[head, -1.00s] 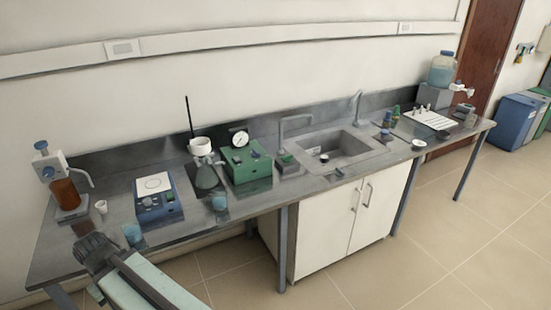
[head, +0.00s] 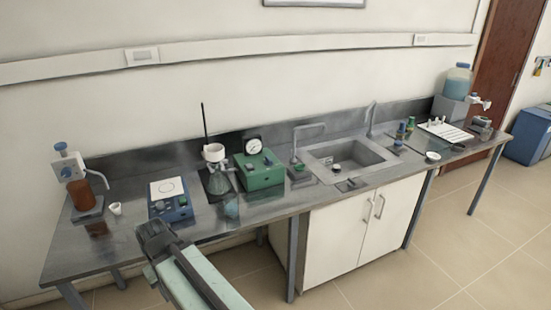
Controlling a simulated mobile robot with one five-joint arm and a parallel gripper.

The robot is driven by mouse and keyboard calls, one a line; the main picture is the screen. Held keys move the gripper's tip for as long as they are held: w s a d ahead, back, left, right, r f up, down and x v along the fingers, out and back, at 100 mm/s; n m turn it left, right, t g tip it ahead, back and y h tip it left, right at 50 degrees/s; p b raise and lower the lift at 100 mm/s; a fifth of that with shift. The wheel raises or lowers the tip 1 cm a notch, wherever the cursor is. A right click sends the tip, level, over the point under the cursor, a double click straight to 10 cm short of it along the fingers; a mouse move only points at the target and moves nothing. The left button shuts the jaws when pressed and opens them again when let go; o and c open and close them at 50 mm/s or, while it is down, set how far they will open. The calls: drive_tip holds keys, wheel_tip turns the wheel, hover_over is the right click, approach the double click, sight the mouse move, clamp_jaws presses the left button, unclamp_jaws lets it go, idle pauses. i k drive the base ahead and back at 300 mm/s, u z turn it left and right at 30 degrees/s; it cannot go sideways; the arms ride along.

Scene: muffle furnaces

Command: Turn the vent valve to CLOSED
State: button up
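A green box with a round dial gauge (head: 254,146) stands on the bench left of the sink. The green box (head: 262,176) has a small knob (head: 268,161) on its top right; I cannot tell whether this is the vent valve, and no OPEN or CLOSED marking is readable. A flask with a white funnel (head: 214,153) stands just left of the box. My gripper (head: 153,231) is at the bench's front edge, below the blue hotplate and well left of the green box. It appears dark and empty; its finger gap cannot be made out.
A blue hotplate (head: 170,200), a white cup (head: 115,208) and an amber dispenser bottle (head: 80,190) are on the left of the bench. A blue beaker (head: 231,208) stands in front of the flask. A sink (head: 345,160) is right of the box. Floor in front is clear.

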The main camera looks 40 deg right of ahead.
sight(267, 162)
drive_tip(key=z, duration=0.15)
drive_tip(key=i, duration=0.85)
drive_tip(key=u, duration=0.05)
